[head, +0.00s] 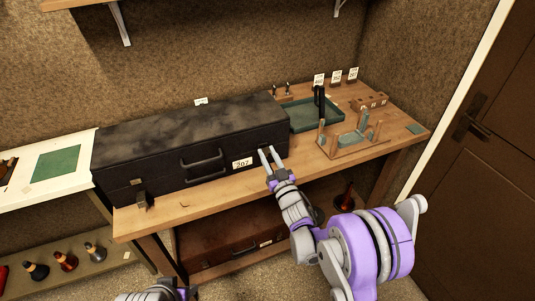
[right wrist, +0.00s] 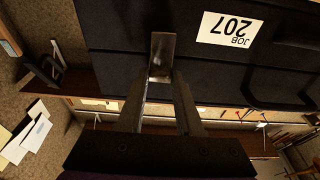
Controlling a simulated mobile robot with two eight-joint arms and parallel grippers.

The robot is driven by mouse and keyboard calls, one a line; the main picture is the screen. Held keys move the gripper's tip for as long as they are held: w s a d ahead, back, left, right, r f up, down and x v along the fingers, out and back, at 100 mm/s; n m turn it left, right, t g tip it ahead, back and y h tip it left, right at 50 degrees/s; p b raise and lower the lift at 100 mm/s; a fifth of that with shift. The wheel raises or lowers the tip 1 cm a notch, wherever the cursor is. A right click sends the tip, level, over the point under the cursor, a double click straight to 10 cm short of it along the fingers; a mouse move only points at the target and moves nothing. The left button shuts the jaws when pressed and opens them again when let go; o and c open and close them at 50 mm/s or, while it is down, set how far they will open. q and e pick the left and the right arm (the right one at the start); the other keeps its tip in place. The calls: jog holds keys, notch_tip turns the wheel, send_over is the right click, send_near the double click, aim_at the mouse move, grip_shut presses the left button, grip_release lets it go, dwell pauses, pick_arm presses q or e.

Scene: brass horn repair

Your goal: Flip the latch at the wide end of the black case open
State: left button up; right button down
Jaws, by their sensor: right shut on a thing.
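The long black case (head: 190,140) lies shut on the wooden workbench, with a handle (head: 203,162) and a white "207" label (head: 242,163) on its front. It also fills the upper part of the right wrist view (right wrist: 130,30). My right gripper (head: 268,150) is at the front of the case's right end, just right of the label. In the right wrist view its fingers (right wrist: 162,80) close on a small metal latch (right wrist: 162,52), which they partly hide. Another latch (head: 142,198) shows at the case's left end. My left gripper's fingers are out of the picture.
A green tray (head: 312,118) and a wooden stand with green pads (head: 352,140) sit right of the case. A brown case (head: 222,243) lies on the shelf below. A dark door (head: 470,180) stands at right.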

jog(key=f+t+b, duration=0.1)
jog(key=b, duration=0.1)
jog(key=s+f+t+y+b, duration=0.1)
jog(key=t+b, duration=0.1)
jog(key=shift+d, duration=0.15)
pick_arm(q)
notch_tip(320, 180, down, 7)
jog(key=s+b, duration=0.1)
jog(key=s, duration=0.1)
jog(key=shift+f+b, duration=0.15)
jog(key=shift+b, duration=0.15)
pick_arm(e)
jog(key=shift+s+t, duration=0.15)
jog(key=shift+t, duration=0.55)
jog(key=c, duration=0.6)
grip_release()
jog(key=shift+o, duration=0.2)
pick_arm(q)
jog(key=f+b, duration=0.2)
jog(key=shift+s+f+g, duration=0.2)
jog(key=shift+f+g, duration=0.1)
pick_arm(e)
jog(key=v, duration=1)
jog(key=shift+s+d+f, duration=0.25)
